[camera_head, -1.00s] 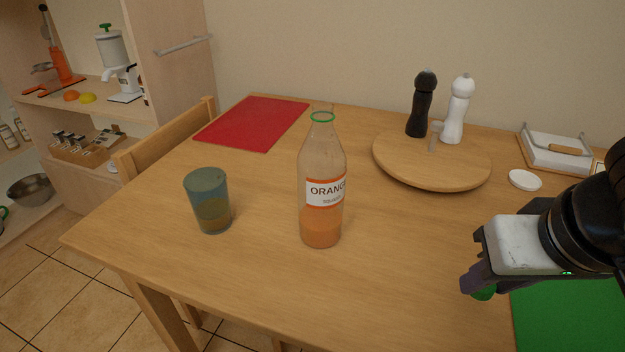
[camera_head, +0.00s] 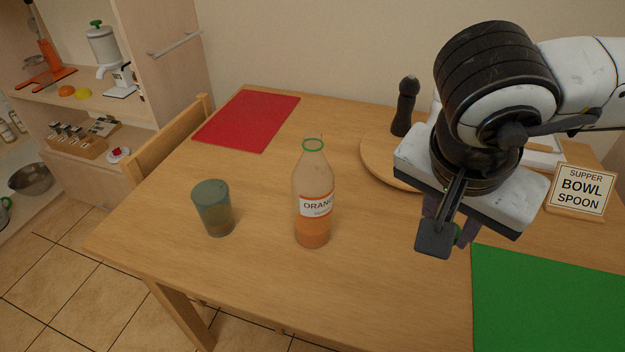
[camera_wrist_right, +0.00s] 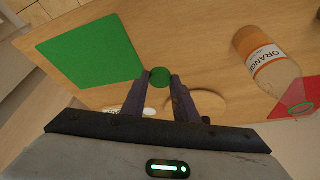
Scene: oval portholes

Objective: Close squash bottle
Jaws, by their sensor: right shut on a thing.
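The squash bottle (camera_head: 313,205) stands upright and uncapped on the table, with a white and orange label, orange liquid low inside and a green ring at its neck. It also shows in the right wrist view (camera_wrist_right: 265,58). My right gripper (camera_head: 447,236) is to the right of the bottle, above the table. It is shut on the green cap, which shows between the fingertips in the right wrist view (camera_wrist_right: 160,77) and is mostly hidden behind a finger in the head view. My left gripper is not in view.
A round wooden board (camera_head: 377,165) and black mill (camera_head: 404,106) are behind. The table between bottle and gripper is clear.

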